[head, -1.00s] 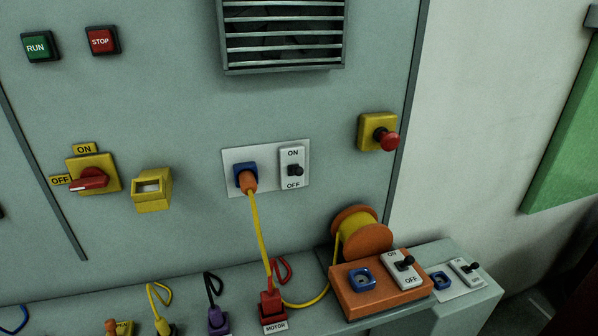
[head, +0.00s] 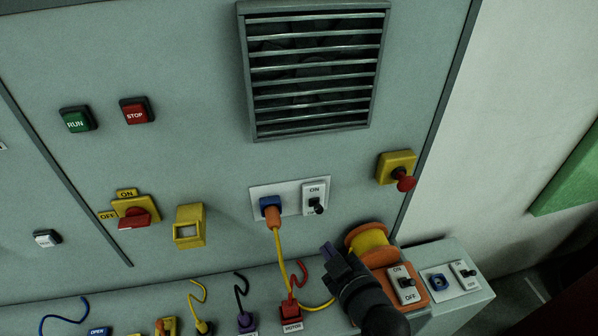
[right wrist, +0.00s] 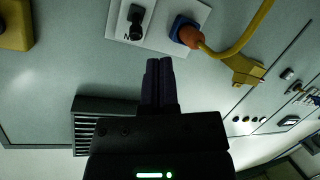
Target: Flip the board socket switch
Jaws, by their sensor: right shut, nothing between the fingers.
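The board socket panel (head: 257,194) is a white plate on the grey cabinet. It carries a blue socket with an orange plug (head: 272,216) and a white switch (head: 315,192) with a black lever. The lever points down over the OFF end; ON shows above it. The right wrist view shows the switch (right wrist: 136,22) inverted at the top edge, partly cut off. My right gripper (head: 332,251) is shut and empty, below and right of the switch, apart from it. Its closed fingers (right wrist: 158,70) point toward the panel in the wrist view. My left gripper is not in view.
A vent (head: 315,70) is above the panel and a red stop button (head: 403,178) to its right. A yellow cable (head: 280,255) hangs from the plug. The orange cable reel (head: 366,240) stands right behind my gripper. Several plugs line the ledge below.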

